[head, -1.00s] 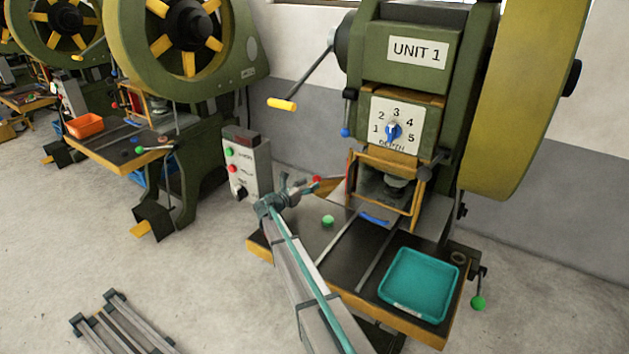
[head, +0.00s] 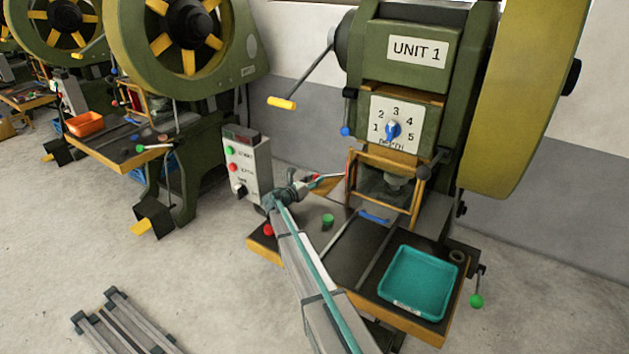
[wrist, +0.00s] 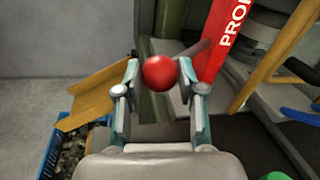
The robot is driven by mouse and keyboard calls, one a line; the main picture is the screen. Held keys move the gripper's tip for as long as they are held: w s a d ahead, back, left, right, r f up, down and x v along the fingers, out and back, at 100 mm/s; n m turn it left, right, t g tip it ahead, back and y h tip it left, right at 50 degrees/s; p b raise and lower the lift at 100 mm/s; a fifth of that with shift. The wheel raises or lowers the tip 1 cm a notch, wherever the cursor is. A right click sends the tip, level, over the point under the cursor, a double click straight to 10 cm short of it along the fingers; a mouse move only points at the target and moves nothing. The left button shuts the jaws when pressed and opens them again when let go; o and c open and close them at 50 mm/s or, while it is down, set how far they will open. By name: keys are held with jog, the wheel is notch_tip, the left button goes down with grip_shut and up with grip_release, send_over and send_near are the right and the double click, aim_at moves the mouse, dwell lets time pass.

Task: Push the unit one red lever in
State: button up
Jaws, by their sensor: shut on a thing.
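The red lever's round knob (wrist: 159,73) sits between the two fingertips of my gripper (wrist: 159,80) in the wrist view. Its grey rod runs from the knob to the right, toward the press. In the head view my gripper (head: 313,181) is at the left side of the press marked UNIT 1 (head: 418,50), above the left part of its table. My gripper is shut on the knob. In the head view the knob is small and mostly hidden by the gripper.
A red panel with white letters (wrist: 222,38) stands close to the right of the fingers. A wooden chute (wrist: 95,90) and blue crate (wrist: 45,145) lie left. A control box (head: 248,165) stands behind my arm. A teal tray (head: 387,284) is at the table's right.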

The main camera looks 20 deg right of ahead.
jog(key=shift+s, duration=0.1)
grip_shut()
jog(key=s+d, duration=0.1)
jog(key=s, duration=0.1)
jog(key=s+d+b, duration=0.1)
jog(key=s+d, duration=0.1)
jog(key=shift+s, duration=0.25)
jog(key=o, duration=1.2)
grip_release()
jog(key=shift+d, duration=0.15)
jog(key=shift+s+a, duration=0.15)
jog(key=shift+a, duration=0.4)
jog(key=v, duration=1.1)
